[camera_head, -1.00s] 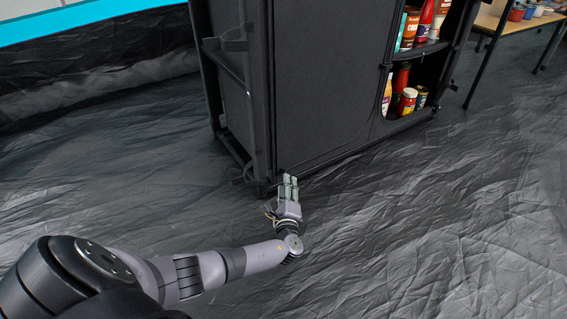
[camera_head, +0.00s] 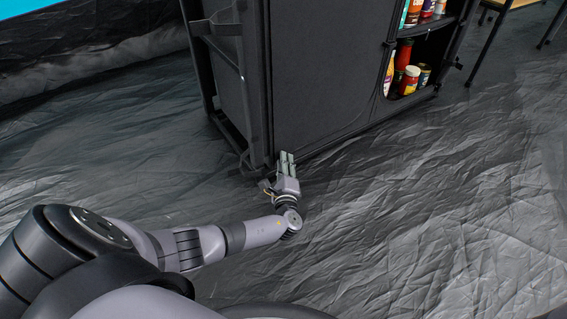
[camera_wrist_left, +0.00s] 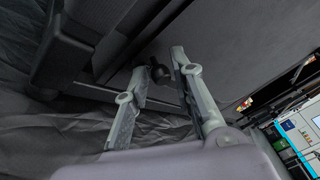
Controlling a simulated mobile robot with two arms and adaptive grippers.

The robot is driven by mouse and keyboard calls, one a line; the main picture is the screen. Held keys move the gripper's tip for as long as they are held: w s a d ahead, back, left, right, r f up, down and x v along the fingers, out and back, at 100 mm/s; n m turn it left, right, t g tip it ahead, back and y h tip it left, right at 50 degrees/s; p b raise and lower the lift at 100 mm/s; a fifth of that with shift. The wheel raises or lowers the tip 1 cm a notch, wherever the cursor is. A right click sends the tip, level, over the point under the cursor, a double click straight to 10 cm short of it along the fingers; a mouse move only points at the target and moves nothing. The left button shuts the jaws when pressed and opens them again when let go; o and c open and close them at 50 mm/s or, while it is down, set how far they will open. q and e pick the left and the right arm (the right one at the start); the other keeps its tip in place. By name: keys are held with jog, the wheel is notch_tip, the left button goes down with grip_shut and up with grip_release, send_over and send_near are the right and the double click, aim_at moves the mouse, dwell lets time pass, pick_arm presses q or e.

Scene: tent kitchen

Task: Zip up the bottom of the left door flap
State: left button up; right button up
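The left door flap (camera_head: 325,70) is a dark fabric panel on the front of the black cabinet. It hangs closed over the left side of the front in the head view, and fills the upper right of the left wrist view (camera_wrist_left: 235,50). My left gripper (camera_head: 287,156) is low at the flap's bottom left corner, near the floor. In the left wrist view its two fingers (camera_wrist_left: 159,62) are apart. A small dark piece, which looks like the zipper pull (camera_wrist_left: 159,71), shows between the fingertips; contact is unclear. My right gripper is out of view.
The cabinet's right side is open, with bottles and jars (camera_head: 408,80) on its shelves. A cabinet frame post (camera_wrist_left: 62,50) stands close to the left finger. A table (camera_head: 503,5) is at the far right. The wrinkled dark floor (camera_head: 420,210) is clear.

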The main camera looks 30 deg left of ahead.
pick_arm(q)
grip_shut()
dwell(0.4)
